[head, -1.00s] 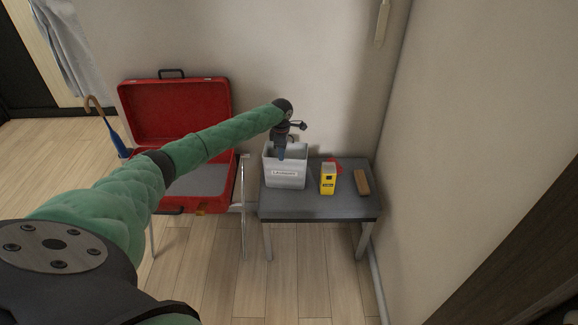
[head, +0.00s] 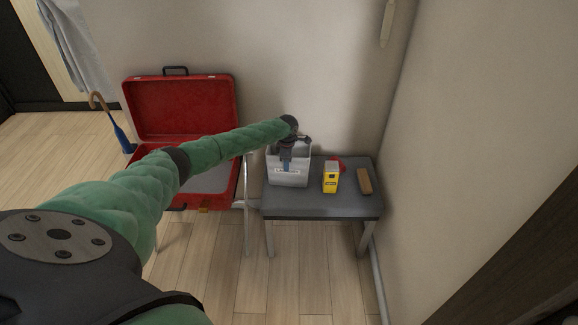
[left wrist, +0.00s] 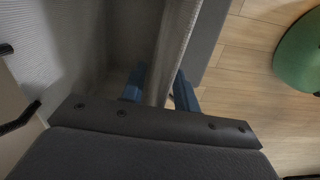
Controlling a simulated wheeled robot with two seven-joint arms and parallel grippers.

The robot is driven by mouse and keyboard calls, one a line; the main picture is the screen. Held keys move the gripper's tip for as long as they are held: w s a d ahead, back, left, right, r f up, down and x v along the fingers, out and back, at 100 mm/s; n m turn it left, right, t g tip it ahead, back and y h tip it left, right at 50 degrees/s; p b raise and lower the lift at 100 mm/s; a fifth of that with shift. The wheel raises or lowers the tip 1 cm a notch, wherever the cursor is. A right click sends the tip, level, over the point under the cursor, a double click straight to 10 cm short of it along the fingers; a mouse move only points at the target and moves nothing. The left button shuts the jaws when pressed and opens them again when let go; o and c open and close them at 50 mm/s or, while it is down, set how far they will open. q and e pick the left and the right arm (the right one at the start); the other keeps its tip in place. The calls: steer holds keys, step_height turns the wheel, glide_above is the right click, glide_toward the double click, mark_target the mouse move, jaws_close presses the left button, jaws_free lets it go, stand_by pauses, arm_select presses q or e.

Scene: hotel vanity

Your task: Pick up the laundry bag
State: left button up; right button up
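The laundry bag (head: 289,178) is a light grey, open-topped, box-shaped bag with a label on its front. It stands upright on the small dark table. My left gripper (head: 286,163) is at the bag's top, pointing down. In the left wrist view the two blue fingertips (left wrist: 160,90) sit on either side of one bag wall (left wrist: 174,48), one finger inside the bag and one outside. The fingers look apart, with the wall between them and no clear grip on it. My right gripper is not in view.
The dark table (head: 322,206) also holds a yellow box (head: 331,178), a red item (head: 339,162) behind it and a wooden brush-like block (head: 364,181). An open red suitcase (head: 180,108) stands left on a rack. A blue umbrella (head: 121,136) leans farther left.

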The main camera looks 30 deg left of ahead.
arm_select(q)
jaws_close()
stand_by(0.3)
